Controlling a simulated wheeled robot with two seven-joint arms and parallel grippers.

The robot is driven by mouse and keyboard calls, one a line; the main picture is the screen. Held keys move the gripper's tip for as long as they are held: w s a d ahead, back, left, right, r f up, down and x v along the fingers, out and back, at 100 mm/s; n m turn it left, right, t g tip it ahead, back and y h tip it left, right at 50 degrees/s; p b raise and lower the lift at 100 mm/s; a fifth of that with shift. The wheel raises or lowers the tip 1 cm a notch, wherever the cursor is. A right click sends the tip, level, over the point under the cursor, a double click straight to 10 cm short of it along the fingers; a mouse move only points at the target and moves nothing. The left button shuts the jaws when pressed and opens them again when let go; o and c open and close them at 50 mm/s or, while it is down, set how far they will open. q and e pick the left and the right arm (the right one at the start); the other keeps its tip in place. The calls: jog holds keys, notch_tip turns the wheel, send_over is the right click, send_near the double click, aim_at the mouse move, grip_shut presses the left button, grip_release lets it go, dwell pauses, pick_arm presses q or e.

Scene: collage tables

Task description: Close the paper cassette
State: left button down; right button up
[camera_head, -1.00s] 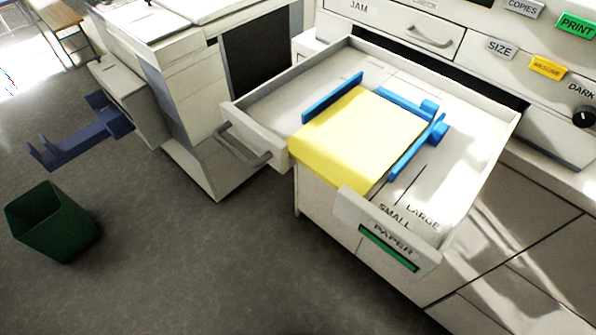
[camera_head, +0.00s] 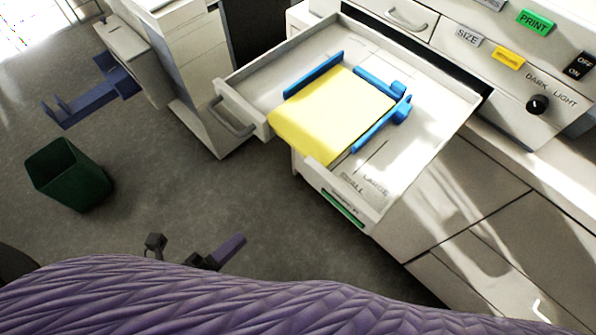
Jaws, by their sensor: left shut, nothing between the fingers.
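The paper cassette (camera_head: 442,108) is an open white drawer pulled out from the copier. A yellow paper stack (camera_head: 333,115) lies in it between blue guides (camera_head: 316,75), at a gap in the drawer's front wall. The cassette's grey handle (camera_head: 232,118) is on the left part of its front, and a green label (camera_head: 343,207) is on the right part. My left gripper (camera_head: 222,254) shows only in part at the bottom, below and apart from the cassette. It is shut and empty, and my purple-sleeved arm hides much of it. My right gripper is not in view.
The copier panel (camera_head: 484,62) with PRINT, SIZE and a black knob is at the upper right. A green bin (camera_head: 68,178) stands on the floor at the left, near a blue bracket (camera_head: 95,100). Grey floor between the bin and cassette is clear.

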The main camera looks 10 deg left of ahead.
aim_at(310, 177)
pick_arm(q)
jog(key=x, duration=0.9)
jog(key=p+x, duration=0.1)
jog(key=x, duration=0.4)
jog(key=shift+s+d+r, duration=0.1)
jog(key=shift+r, duration=0.2)
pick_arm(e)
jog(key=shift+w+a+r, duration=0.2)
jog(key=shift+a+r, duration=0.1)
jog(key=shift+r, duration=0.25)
pick_arm(q)
jog(key=shift+d, duration=0.1)
